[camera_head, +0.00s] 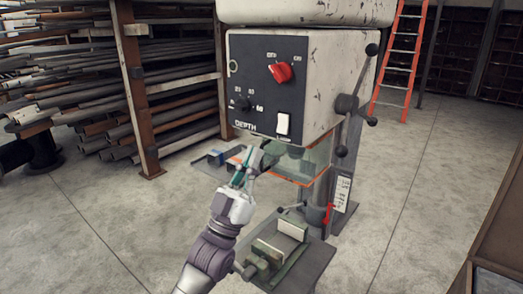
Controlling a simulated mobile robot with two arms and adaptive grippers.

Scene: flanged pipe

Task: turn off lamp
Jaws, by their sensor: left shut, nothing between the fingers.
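The machine, a drill press (318,85), stands in the middle of the head view with a dark control panel (265,88). A white rocker switch (282,124) sits at the panel's lower right; I cannot tell which side is pressed. A red knob (280,72) and a small black knob (242,103) are above it. No separate lamp shows clearly. My left gripper (246,166) is shut and empty, pointing up, below and left of the white switch and apart from it. My right gripper is not in view.
A clear guard with orange edges (300,166) hangs under the machine head. A vise (277,250) sits on the base below. A lever handle (346,104) sticks out at the right. Pipe racks (75,85) stand left; an orange ladder (402,60) stands behind.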

